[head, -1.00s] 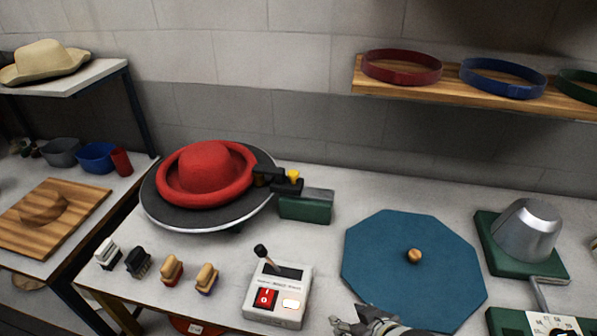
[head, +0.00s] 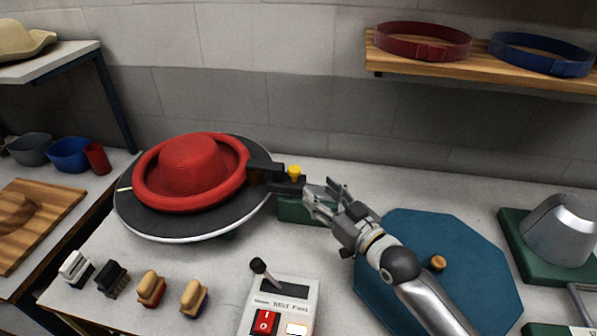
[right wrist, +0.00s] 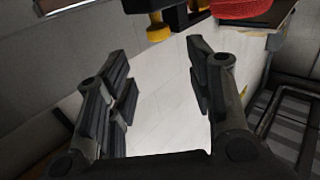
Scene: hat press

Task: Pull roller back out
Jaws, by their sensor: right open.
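The red hat (head: 192,165) sits on a dark round turntable (head: 190,225). The black roller unit (head: 268,170) with a yellow knob (head: 294,173) reaches to the right side of the hat's brim, on a green base block (head: 294,209). My right gripper (head: 324,194) is open and empty, just right of the roller unit. In the right wrist view its fingers (right wrist: 163,72) are spread, with the yellow knob (right wrist: 157,31) beyond them and the red hat (right wrist: 240,9) at the top. The contact between roller and brim is hidden. My left gripper is not in view.
A switch box (head: 281,308) with a lever and red switch stands at the front. Several brushes (head: 151,289) lie left of it. A blue octagonal board (head: 480,245) lies under my right forearm. A metal dome (head: 562,230) on a green base stands at right.

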